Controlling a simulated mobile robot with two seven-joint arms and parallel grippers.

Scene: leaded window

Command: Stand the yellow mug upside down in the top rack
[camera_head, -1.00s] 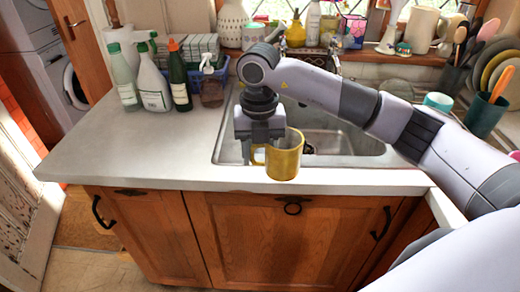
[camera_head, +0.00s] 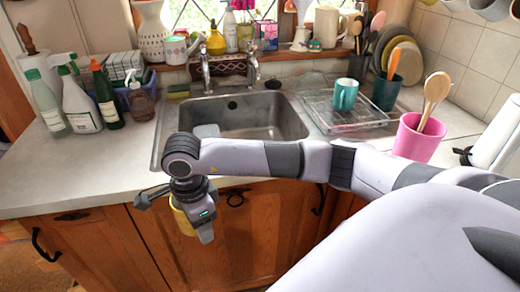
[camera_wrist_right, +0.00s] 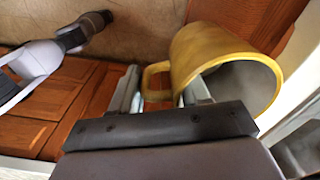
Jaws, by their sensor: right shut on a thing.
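The yellow mug (camera_head: 182,218) hangs in front of the wooden cabinet doors, just off the counter's front edge, mostly hidden behind my right gripper (camera_head: 204,228). In the right wrist view, my right gripper (camera_wrist_right: 160,92) is shut on the handle of the yellow mug (camera_wrist_right: 207,48). The mug lies tilted there, its mouth facing the lower right. A clear rack (camera_head: 345,118) stands on the counter right of the sink and holds a teal mug (camera_head: 345,94). I cannot tell whether it has an upper level.
The sink (camera_head: 238,118) lies behind my right arm. Bottles (camera_head: 78,100) stand on the counter at left. A pink utensil pot (camera_head: 415,138) and a dark green pot (camera_head: 386,91) stand at right. The counter's left front is clear.

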